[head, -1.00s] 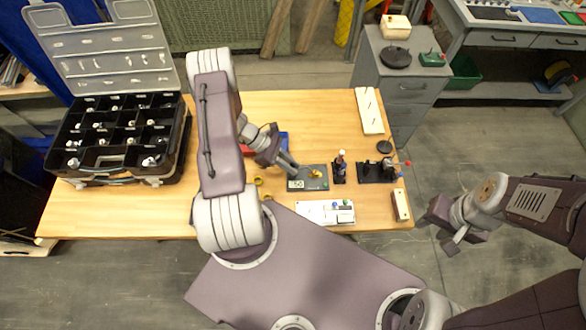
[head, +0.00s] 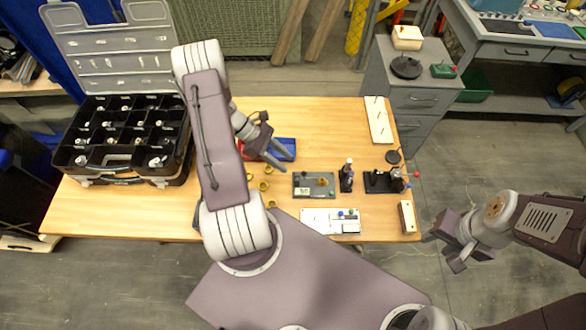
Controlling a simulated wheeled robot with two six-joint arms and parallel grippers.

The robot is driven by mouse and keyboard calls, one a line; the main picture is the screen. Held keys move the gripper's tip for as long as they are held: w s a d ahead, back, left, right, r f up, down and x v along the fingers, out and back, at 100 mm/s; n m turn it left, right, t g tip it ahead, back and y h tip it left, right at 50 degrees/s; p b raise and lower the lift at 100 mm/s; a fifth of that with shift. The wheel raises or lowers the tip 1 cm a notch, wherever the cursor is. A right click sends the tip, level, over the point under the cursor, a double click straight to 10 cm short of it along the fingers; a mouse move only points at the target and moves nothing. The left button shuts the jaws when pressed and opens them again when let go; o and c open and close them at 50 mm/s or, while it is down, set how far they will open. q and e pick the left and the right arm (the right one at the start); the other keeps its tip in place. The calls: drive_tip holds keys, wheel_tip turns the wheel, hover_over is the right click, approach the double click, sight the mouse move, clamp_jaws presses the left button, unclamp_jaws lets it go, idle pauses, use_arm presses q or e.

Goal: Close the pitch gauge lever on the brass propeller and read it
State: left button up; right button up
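The pitch gauge is a dark green-grey plate (head: 313,191) with a small pale display (head: 302,191), its digits too small to read for sure. The brass propeller (head: 323,182) sits on the plate's right part. The lever is too small to make out. My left gripper (head: 284,167) is above the table, up and left of the gauge and apart from it. Its fingers point toward the gauge; the gap between them is unclear and I see nothing held. My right gripper (head: 440,252) is open and empty, off the table's right front corner.
Several brass rings (head: 264,186) lie left of the gauge, near red and blue bins (head: 283,149). Small dark stands (head: 346,178) are to its right. A white panel (head: 330,221) lies in front. A black compartment case (head: 122,177) stands at the left.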

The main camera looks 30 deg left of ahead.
use_arm(q)
drive_tip(key=shift+s+a+r, duration=0.1)
drive_tip(key=shift+a+r, duration=0.4)
drive_tip(key=shift+r, duration=0.05)
